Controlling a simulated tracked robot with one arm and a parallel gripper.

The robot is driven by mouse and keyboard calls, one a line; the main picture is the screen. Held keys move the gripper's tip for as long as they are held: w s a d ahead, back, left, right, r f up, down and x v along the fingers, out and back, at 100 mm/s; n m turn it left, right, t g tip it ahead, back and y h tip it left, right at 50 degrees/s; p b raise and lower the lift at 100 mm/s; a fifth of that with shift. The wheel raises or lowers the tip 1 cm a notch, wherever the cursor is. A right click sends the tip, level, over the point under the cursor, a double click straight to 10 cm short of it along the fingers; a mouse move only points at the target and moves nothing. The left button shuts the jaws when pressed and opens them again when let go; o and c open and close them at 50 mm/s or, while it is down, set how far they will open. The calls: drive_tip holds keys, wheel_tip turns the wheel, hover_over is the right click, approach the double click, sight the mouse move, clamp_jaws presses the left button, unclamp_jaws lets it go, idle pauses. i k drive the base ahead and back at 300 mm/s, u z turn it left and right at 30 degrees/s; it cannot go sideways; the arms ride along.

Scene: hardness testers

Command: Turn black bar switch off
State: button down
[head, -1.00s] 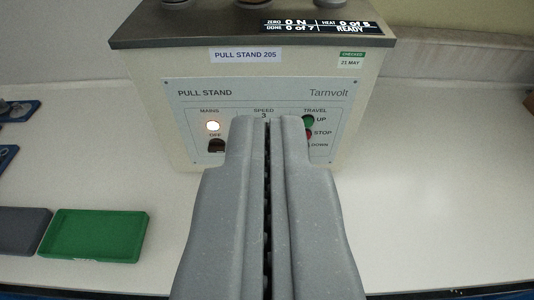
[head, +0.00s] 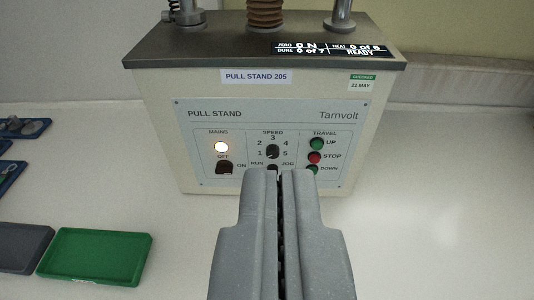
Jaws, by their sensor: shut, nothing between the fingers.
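The pull stand (head: 265,88) is a cream box with a dark top, facing me. At the lower left of its panel is the black mains switch (head: 224,168), between the words OFF above and ON at its right. A lit white mains lamp (head: 221,147) sits above it. Whether the switch is tilted to OFF or ON is too small to tell. My gripper (head: 279,172) is shut and empty, in front of the panel's lower middle, to the right of the switch. It hides part of the panel's lower edge near the RUN/JOG switch.
A black speed knob (head: 273,151) and green UP (head: 317,143), red STOP (head: 315,157) and green DOWN (head: 312,169) buttons lie near my gripper. A green tray (head: 147,262) and a grey tray (head: 48,232) lie at left. The bench at right is clear.

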sight(222, 167)
drive_tip(key=u, duration=1.45)
drive_tip(key=k, duration=1)
drive_tip(key=z, duration=0.9)
drive_tip(key=i, duration=1)
drive_tip(key=u, duration=0.05)
